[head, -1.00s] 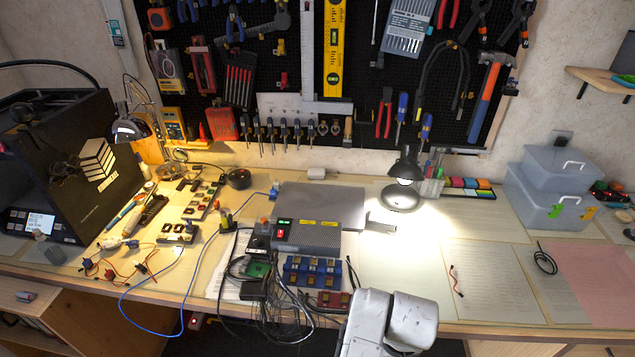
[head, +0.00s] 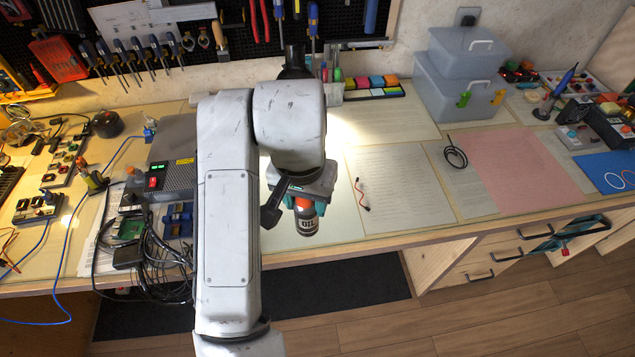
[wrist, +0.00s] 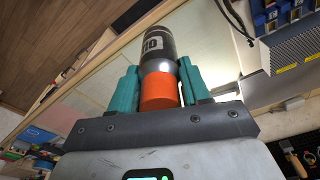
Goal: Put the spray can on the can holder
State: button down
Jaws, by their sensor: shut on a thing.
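The spray can (head: 306,218) is a dark can with an "OIL" label and an orange part by my gripper. My gripper (head: 305,203) is shut on it with teal fingers, in front of the bench and near its front edge. In the wrist view the can (wrist: 160,50) lies between the two teal fingers of my gripper (wrist: 159,82), its orange part (wrist: 160,92) nearest the palm. I cannot make out the can holder in either current view.
The pegboard (head: 230,35) with hand tools is at the top left. My arm hides part of the bench and lamp. Cables (head: 150,255) and a grey power box (head: 172,150) lie left. Papers (head: 400,185) and grey bins (head: 460,85) are right. Floor is open below.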

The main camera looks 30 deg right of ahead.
jog(key=shift+w+d+f+b, duration=0.3)
jog(key=shift+w+d+f, duration=0.15)
jog(key=shift+w+f, duration=1.8)
jog(key=shift+w+d+f+b, duration=0.3)
jog(key=shift+w+d+f, duration=0.15)
jog(key=shift+w+f, duration=1.7)
jog(key=shift+w+d+f+b, duration=0.3)
jog(key=shift+w+d+f, duration=0.15)
jog(key=shift+w+f, duration=1.8)
jog(key=shift+w+r, duration=0.35)
jog(key=c, duration=0.5)
grip_release()
jog(key=shift+f, duration=0.1)
jog(key=r, duration=0.8)
jog(key=s+a+r, duration=0.1)
jog(key=r, duration=0.3)
jog(key=shift+r, duration=0.15)
